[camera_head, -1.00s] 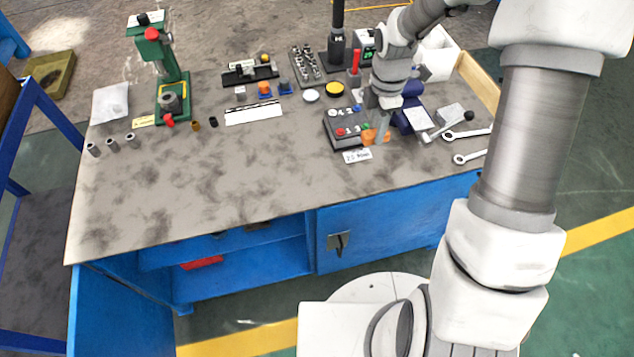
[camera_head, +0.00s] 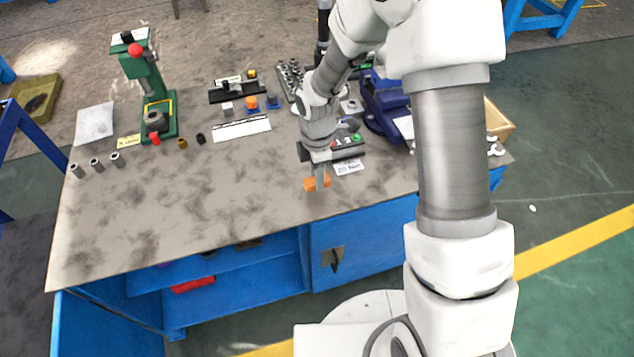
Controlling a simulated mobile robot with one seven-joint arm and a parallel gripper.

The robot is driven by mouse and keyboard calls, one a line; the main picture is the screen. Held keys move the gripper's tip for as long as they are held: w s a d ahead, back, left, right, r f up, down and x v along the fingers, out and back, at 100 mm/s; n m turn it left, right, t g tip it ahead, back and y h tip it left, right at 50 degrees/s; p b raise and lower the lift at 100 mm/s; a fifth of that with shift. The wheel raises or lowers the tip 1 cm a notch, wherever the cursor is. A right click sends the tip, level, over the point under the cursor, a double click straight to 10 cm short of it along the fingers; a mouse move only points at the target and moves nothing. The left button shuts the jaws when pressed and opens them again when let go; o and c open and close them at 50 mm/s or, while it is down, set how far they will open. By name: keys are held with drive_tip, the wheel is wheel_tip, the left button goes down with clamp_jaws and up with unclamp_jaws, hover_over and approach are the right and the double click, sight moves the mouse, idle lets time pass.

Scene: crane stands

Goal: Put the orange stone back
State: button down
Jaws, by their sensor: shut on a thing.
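My gripper (camera_head: 318,180) is shut on an orange stone (camera_head: 310,184), which shows on both sides of the fingers. It holds the stone over the bench's front part, left of a small white label card (camera_head: 349,167); the height above the bench top is hard to tell. A dark case (camera_head: 350,149) with small red and green pieces lies just behind the gripper, partly hidden by my arm.
A white scale strip (camera_head: 241,128) lies behind. A green press (camera_head: 154,95) stands at the back left. A blue vise (camera_head: 385,103) and wrenches (camera_head: 494,147) are at the right, partly behind my arm.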

drive_tip(key=shift+f, duration=1.35)
drive_tip(key=shift+f+b, duration=0.15)
drive_tip(key=shift+b, duration=0.15)
drive_tip(key=c, duration=0.6)
unclamp_jaws()
